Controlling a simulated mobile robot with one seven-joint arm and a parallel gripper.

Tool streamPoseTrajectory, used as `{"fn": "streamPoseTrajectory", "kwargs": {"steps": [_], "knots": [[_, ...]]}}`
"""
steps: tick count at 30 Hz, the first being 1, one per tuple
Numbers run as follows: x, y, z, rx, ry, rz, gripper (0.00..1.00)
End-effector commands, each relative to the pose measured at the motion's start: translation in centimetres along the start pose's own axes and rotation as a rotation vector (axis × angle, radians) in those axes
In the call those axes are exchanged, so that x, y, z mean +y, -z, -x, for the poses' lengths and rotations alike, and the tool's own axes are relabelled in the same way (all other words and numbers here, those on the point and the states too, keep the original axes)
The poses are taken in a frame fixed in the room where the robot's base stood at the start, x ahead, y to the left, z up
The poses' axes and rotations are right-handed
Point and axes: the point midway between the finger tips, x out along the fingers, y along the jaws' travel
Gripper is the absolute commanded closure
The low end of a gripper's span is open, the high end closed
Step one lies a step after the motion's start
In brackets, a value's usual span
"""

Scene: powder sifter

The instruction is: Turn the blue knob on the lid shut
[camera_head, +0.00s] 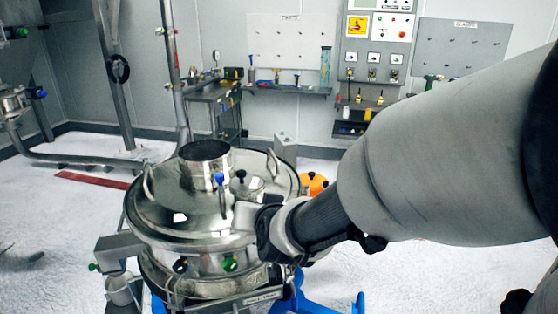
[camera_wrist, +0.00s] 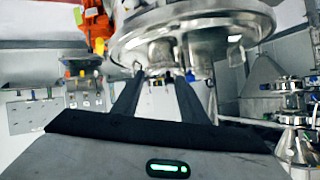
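The round steel sifter lid (camera_head: 170,215) fills the lower middle of the head view. The blue knob (camera_head: 219,178) tops a thin upright handle on the lid, in front of a short capped port. My gripper's dark body is at the lid's right front edge in the head view, its fingers not clear there. In the wrist view the two dark fingers of my gripper (camera_wrist: 160,82) stand apart, with nothing visibly held. Their tips point toward steel parts of the machine. A small blue spot shows beside the right fingertip; I cannot tell if it is the knob.
A wide open steel spout (camera_head: 204,150) and a lifting handle (camera_head: 149,182) stand on the lid. A green knob (camera_head: 230,264) is on the sifter's front. My arm covers the right side. A tool bench (camera_head: 212,93) and control panel (camera_head: 380,30) are far back.

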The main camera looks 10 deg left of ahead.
Motion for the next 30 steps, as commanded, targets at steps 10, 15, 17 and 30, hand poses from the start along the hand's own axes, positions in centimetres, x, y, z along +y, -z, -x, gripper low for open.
{"fn": "streamPoseTrajectory", "kwargs": {"steps": [10,15,17,30], "knots": [[-8.1,-3.9,-2.7,0.433,-0.037,0.228,0.61],[-9.0,-3.5,-2.4,0.497,-0.038,0.254,0.61],[-9.0,-3.1,-2.9,0.5,-0.038,0.254,0.61],[-9.2,1.1,-10.7,0.497,-0.039,0.255,0.61]]}}
